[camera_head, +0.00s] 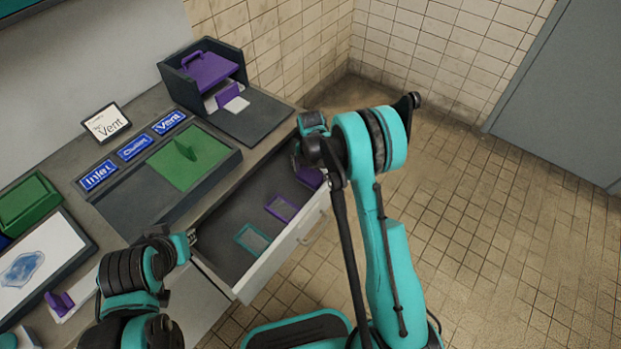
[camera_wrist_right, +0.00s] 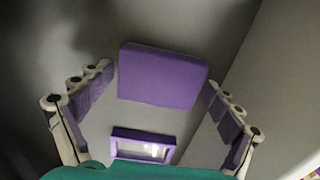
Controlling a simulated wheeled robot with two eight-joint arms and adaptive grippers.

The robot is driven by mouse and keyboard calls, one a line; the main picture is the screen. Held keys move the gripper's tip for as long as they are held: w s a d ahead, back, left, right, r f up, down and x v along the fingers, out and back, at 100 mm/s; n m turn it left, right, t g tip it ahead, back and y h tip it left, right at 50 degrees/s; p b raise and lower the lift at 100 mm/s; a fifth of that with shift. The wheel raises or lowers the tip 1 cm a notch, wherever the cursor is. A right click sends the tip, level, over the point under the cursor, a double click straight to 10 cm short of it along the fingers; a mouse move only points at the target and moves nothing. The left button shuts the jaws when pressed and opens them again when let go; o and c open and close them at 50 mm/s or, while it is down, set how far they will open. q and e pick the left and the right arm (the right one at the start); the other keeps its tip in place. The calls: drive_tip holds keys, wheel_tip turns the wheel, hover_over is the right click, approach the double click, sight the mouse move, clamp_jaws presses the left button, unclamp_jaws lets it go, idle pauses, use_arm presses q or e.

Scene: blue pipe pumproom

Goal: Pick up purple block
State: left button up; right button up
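The purple block (camera_wrist_right: 160,77) lies in the open drawer (camera_head: 232,232). In the right wrist view it sits between the spread fingers of my right gripper (camera_wrist_right: 159,80), with a gap visible on each side. In the head view the block (camera_head: 311,177) is partly hidden by my right gripper (camera_head: 306,160), which reaches down over the drawer's far end. My left gripper (camera_head: 187,243) is near the drawer's near left corner, and its fingers are too small and covered to read.
A purple frame (camera_head: 281,208) and a teal frame (camera_head: 252,240) lie in the drawer. The counter above holds a green panel (camera_head: 183,160), blue labels (camera_head: 134,147) and a dark box with a purple handled piece (camera_head: 208,70). The tiled floor at right is clear.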

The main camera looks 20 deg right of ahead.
sight(310, 175)
drive_tip(key=c, duration=0.7)
wheel_tip(310, 175, up, 10)
drive_tip(key=p, duration=0.3)
drive_tip(key=shift+p, duration=0.3)
